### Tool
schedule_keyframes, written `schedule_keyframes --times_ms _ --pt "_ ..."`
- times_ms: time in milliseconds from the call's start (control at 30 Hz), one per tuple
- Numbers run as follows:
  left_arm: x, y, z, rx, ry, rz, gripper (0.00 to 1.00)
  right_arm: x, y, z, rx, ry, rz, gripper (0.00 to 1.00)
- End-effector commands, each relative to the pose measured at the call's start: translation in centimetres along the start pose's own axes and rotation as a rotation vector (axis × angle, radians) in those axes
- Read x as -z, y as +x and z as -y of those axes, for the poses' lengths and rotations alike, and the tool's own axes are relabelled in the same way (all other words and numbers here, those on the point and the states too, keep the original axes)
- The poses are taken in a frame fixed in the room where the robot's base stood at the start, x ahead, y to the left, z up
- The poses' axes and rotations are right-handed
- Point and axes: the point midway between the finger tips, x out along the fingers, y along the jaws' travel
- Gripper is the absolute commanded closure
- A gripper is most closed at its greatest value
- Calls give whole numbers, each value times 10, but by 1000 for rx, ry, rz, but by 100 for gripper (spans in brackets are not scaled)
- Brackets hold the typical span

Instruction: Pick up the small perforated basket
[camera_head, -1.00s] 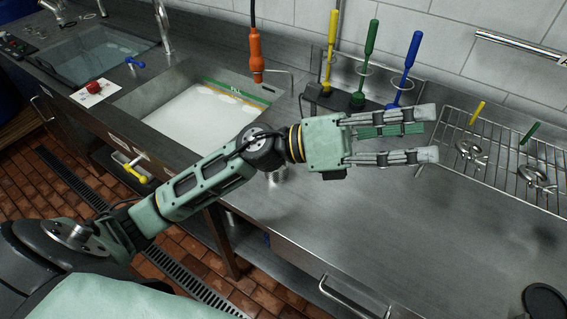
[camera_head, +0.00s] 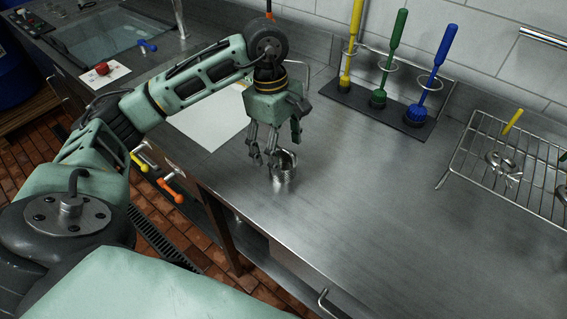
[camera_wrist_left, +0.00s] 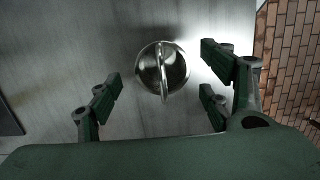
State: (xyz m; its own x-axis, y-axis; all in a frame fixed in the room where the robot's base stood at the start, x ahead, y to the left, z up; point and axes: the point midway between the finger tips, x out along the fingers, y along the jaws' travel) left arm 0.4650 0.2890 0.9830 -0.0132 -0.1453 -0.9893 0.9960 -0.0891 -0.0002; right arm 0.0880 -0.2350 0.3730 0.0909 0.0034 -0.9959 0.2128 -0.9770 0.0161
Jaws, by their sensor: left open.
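The small perforated basket (camera_head: 284,170) is a shiny metal cup that stands upright on the steel counter, near its front edge. In the left wrist view the basket (camera_wrist_left: 163,68) shows from above, round, with a thin handle arching across its middle. My left gripper (camera_head: 274,153) points down just above and slightly left of the basket in the head view. Its fingers (camera_wrist_left: 160,100) are open and spread to both sides of the basket in the wrist view, with no visible contact. My right gripper is not in view.
A rack with yellow, green and blue brushes (camera_head: 379,99) stands at the back wall. A wire rack (camera_head: 468,150) with metal fittings lies at the right. The sink (camera_head: 205,115) is behind my left arm. The counter right of the basket is clear.

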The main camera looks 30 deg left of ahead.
Motion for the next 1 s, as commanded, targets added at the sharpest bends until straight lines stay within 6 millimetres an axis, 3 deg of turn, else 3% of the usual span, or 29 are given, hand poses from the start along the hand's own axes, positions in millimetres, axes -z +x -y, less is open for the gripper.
schedule_keyframes --times_ms 300,600,1000 --pt "0 43 2 3 1 4 28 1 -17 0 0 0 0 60" --pt "0 48 2 0 1 3 29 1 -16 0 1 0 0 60" --pt "0 47 2 0 0 3 64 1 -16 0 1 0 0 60"
